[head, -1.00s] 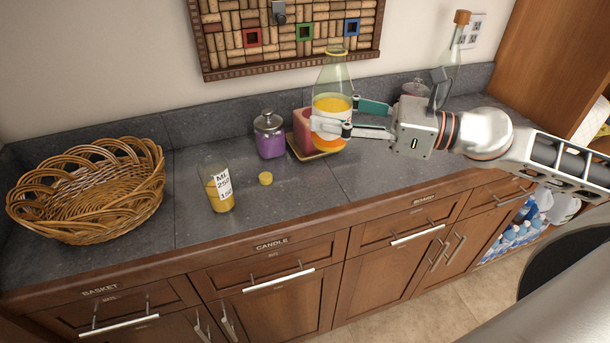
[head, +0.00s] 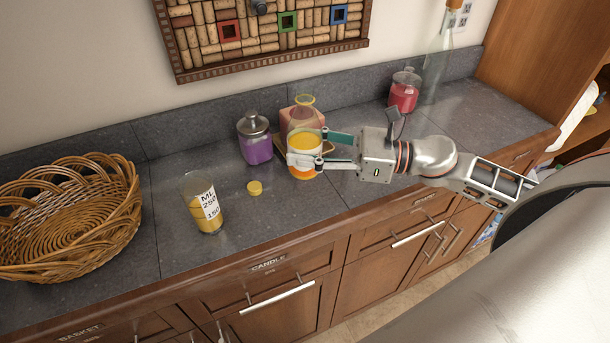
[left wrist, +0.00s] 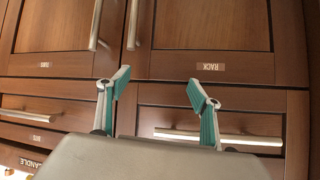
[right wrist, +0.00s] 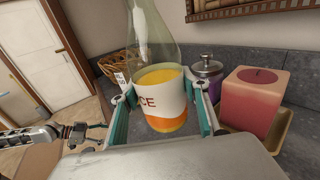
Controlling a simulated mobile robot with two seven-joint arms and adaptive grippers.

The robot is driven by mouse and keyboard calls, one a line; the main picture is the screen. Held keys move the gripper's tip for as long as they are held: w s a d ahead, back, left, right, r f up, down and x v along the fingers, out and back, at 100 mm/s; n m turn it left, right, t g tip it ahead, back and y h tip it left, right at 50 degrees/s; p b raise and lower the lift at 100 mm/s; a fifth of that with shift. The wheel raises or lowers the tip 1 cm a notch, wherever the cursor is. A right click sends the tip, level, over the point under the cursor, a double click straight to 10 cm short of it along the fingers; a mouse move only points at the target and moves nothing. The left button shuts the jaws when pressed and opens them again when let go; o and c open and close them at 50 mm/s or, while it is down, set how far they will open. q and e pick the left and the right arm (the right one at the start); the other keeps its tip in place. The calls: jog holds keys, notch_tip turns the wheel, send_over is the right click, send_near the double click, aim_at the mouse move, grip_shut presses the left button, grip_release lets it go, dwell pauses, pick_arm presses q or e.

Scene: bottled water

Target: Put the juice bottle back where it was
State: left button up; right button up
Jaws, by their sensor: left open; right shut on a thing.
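The juice bottle (head: 303,140) is clear glass with orange juice and a white label. It stands upright in front of the pink candle in the head view. My right gripper (head: 308,149) is shut on its lower body from the right. In the right wrist view the bottle (right wrist: 162,98) sits between both fingers, with its top cut off. I cannot tell whether its base touches the counter. My left gripper (left wrist: 159,84) is open and empty in the left wrist view, facing the cabinet fronts. It is not in the head view.
A measuring glass of juice (head: 204,205) and a yellow cap (head: 254,188) stand to the left on the counter (head: 290,215). A purple jar (head: 256,148) and a pink candle on a tray (right wrist: 262,100) are close by. A wicker basket (head: 70,220) is far left.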

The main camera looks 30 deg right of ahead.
notch_tip(320, 180, down, 4)
jog(key=shift+f, duration=0.1)
notch_tip(320, 180, down, 4)
jog(key=shift+r, duration=0.15)
pick_arm(q)
jog(key=shift+w+r, duration=0.15)
jog(key=shift+w, duration=0.2)
pick_arm(e)
jog(key=shift+f+b, duration=0.25)
jog(key=shift+b, duration=0.2)
jog(key=o, duration=1.5)
pick_arm(q)
jog(key=shift+s+f, duration=0.15)
jog(key=shift+f, duration=0.2)
jog(key=shift+r, duration=0.15)
pick_arm(e)
jog(key=shift+r, duration=0.15)
